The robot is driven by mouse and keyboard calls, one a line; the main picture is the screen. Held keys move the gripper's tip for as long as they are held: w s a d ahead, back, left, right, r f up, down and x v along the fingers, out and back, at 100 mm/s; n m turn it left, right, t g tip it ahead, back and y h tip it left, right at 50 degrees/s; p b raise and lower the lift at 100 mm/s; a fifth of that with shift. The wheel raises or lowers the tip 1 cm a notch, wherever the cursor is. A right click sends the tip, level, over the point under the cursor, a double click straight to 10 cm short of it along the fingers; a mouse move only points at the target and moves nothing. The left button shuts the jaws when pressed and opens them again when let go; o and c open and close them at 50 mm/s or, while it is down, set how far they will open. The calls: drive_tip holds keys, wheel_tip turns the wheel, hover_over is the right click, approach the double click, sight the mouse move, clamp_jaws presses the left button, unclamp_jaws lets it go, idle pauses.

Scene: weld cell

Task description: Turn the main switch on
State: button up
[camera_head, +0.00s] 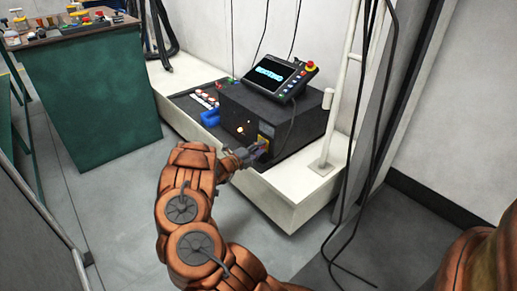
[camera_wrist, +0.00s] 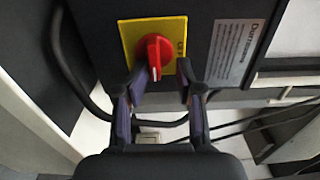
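The main switch is a red rotary knob (camera_wrist: 154,56) on a yellow plate (camera_wrist: 130,37), on the front of a dark control box (camera_wrist: 95,35). Its handle stands roughly upright in the wrist view. My gripper (camera_wrist: 160,86) is open, with nothing between its fingers. Its fingertips are at the lower part of the yellow plate, just below the knob, the left tip closer to it than the right; I cannot tell whether they touch. In the head view my gripper (camera_head: 255,153) reaches the front of the box (camera_head: 292,122), beside the yellow plate (camera_head: 265,136), and hides the knob.
A teach pendant (camera_head: 273,76) with a red stop button lies on top of the box. The box stands on a white platform (camera_head: 290,212). A blue item (camera_head: 210,117) is left of it. A green workbench (camera_head: 95,95) stands at left. Black cables (camera_head: 366,120) hang at right.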

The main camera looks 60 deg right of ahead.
drive_tip(key=shift+f, duration=0.15)
drive_tip(key=shift+w+a, duration=0.15)
drive_tip(key=shift+a, duration=0.45)
drive_tip(key=v, duration=1.1)
drive_tip(key=shift+w, duration=0.1)
